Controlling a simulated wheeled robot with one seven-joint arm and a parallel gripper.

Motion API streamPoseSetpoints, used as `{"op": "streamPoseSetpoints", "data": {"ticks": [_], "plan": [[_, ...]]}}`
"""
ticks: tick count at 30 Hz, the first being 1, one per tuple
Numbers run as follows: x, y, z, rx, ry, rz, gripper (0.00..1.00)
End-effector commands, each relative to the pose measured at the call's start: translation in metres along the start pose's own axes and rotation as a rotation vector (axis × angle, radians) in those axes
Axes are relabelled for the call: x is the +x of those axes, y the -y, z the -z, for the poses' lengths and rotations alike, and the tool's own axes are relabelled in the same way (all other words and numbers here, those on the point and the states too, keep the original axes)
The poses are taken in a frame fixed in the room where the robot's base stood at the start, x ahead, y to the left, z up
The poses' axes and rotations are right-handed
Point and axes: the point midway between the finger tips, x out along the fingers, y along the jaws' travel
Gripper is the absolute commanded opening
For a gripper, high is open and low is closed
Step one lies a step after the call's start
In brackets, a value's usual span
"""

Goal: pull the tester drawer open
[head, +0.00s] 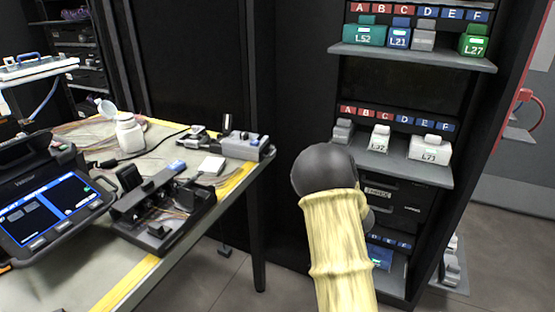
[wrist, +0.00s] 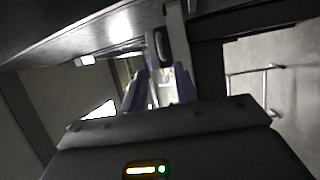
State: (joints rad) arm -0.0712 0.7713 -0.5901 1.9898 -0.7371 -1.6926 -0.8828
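Black drawers are set in the rack under its second shelf. The upper drawer (head: 380,193) carries a pale label, and the front of the lower drawer (head: 405,213) shows beside my arm. Both look shut. My forearm in a yellow sleeve covers their left part, and my gripper is hidden behind it in the head view. In the wrist view my gripper (wrist: 161,88) points at the rack with its two fingers apart. A dark upright piece, perhaps a handle (wrist: 163,45), shows beyond the fingertips. I cannot tell whether the fingers touch it.
The second shelf (head: 425,172) with several labelled devices juts out above the drawers. A lower shelf (head: 390,280) lies beneath. The workbench (head: 85,262) with the splicer (head: 45,205) and tools stands at the left, its yellow edge near my arm.

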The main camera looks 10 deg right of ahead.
Motion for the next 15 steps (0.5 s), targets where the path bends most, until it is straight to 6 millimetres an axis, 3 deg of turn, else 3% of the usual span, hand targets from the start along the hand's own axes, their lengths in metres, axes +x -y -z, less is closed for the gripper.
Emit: {"op": "streamPoseSetpoints", "data": {"ticks": [15], "plan": [[0.089,0.001,0.002,-0.001,-0.005,-0.001,0.30]]}}
